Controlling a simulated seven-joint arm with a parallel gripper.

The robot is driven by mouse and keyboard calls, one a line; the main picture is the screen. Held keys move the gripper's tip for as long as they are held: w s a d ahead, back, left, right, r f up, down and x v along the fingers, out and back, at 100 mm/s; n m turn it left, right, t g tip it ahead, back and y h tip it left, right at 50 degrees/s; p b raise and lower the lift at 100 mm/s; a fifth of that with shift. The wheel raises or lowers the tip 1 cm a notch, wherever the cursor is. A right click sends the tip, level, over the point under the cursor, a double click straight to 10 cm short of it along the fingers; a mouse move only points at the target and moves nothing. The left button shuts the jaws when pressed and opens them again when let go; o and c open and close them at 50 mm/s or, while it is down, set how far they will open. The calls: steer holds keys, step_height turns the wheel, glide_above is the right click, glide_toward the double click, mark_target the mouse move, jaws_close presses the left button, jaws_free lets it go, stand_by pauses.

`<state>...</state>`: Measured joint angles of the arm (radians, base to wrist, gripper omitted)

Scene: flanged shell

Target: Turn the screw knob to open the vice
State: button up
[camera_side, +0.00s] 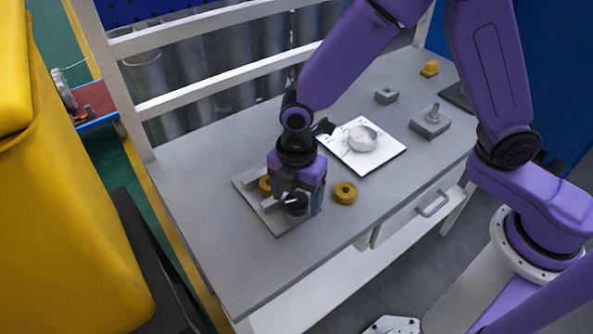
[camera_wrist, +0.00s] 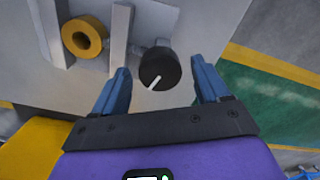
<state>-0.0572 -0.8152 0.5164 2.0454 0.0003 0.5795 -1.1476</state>
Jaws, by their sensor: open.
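The screw knob (camera_wrist: 158,70) is a round black knob with a white line. In the wrist view it lies between the two blue fingers of my gripper (camera_wrist: 164,88), with a gap on each side. The fingers are open. In the side view the knob (camera_side: 297,204) shows beneath my gripper (camera_side: 299,203). The vice (camera_wrist: 118,38) has grey upright jaws on a grey plate, and its plate (camera_side: 285,225) shows in the side view. A yellow-brown ring (camera_wrist: 84,37) lies between the jaws in the wrist view; my gripper partly hides the vice in the side view.
Another yellow-brown ring (camera_side: 345,193) lies on the grey table (camera_side: 215,150) right of the vice. A white board (camera_side: 390,162) carries a round light part (camera_side: 362,138). Grey blocks (camera_side: 430,124) and a yellow part (camera_side: 429,69) stand farther back. The table's left side is clear.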

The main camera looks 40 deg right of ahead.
mark_target(297, 200)
step_height(297, 200, up, 17)
stand_by(0.4)
steer(key=s+d+f+m, duration=0.2)
steer(key=s+d+m, duration=0.3)
steer(key=s+d, duration=0.4)
steer(key=s+d+f+m, duration=0.3)
steer(key=s+d+m, duration=0.2)
steer(key=s+d, duration=0.4)
steer(key=d, duration=0.3)
steer(key=shift+s+m, duration=0.3)
steer(key=shift+s, duration=0.05)
steer(key=shift+d, duration=0.1)
